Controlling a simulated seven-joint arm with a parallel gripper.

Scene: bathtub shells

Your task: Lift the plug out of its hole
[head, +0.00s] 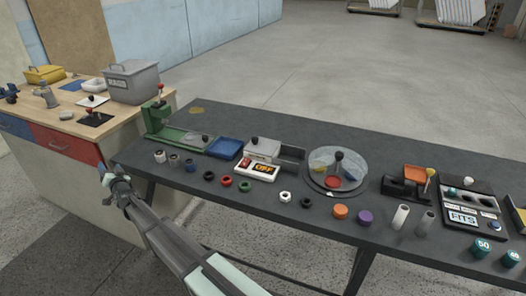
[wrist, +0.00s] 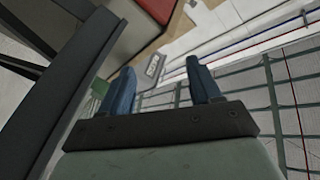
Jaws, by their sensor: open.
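I cannot tell for certain which piece is the plug. A dark box with a "FITS" label (head: 463,218) stands at the right of the dark table, with a small pale round piece (head: 468,182) in its upper part; whether that piece sits in a hole is too small to tell. My gripper (head: 121,184) is at the left end of the table, beside the wooden bench, far from that box. In the wrist view my gripper (wrist: 160,82) shows two blue fingers apart, with nothing between them.
The dark table (head: 290,135) carries a green press (head: 158,120), a blue tray (head: 225,148), an "OFF" box (head: 263,168), a round clear-covered dish (head: 337,170) and several loose rings and cylinders along its front. A wooden bench (head: 45,118) stands left. Its back strip is mostly clear.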

